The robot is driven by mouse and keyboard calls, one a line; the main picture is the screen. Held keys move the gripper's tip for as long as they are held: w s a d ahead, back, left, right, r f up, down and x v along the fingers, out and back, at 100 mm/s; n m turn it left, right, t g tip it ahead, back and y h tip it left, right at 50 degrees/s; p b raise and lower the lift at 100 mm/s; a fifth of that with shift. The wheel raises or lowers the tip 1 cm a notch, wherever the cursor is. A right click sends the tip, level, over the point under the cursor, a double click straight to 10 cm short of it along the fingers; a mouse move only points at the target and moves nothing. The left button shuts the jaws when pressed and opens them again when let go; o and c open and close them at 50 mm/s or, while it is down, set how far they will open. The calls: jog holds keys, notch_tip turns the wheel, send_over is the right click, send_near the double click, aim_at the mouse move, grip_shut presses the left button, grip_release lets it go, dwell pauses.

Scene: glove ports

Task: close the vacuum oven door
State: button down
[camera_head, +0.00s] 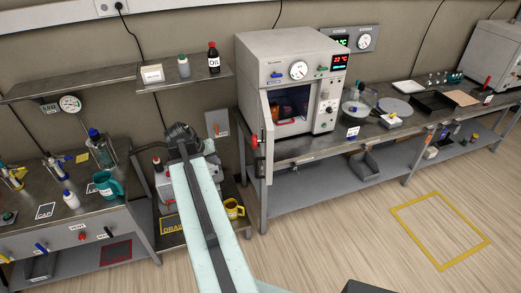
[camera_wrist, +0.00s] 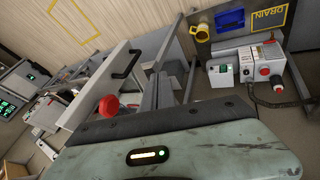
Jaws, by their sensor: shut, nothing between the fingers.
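The vacuum oven (camera_head: 290,58) is a pale grey box on the bench, with a gauge and a red display on its front. Its door (camera_head: 269,130) stands open, swung out from the left side of the front and seen nearly edge-on, so the dark chamber shows. A red knob (camera_head: 254,141) is on the door's outer side. In the wrist view a pale panel, apparently the door (camera_wrist: 97,88), shows a black handle (camera_wrist: 128,63) and a red knob (camera_wrist: 107,105). My gripper (camera_head: 183,140) is shut and empty, left of the door and apart from it; its fingertips are hard to make out.
A shelf with bottles (camera_head: 185,68) is above my gripper. A pump unit (camera_head: 165,185) and a yellow mug (camera_head: 233,208) are low beside my arm. A glass vessel (camera_head: 357,100) and trays stand right of the oven. The floor in front is clear, with a yellow outline (camera_head: 408,219).

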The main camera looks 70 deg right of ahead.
aim_at(267, 148)
jog(key=s+d+r+m+g, duration=0.1)
jog(key=s+d+r+m, duration=0.15)
jog(key=s+d, duration=0.45)
jog(key=s+d+f+b, duration=0.6)
jog(key=s+f+b, duration=0.1)
jog(key=f, duration=0.1)
jog(key=shift+d+n+h, duration=0.2)
jog(key=shift+n+h, duration=0.1)
jog(key=shift+n, duration=0.05)
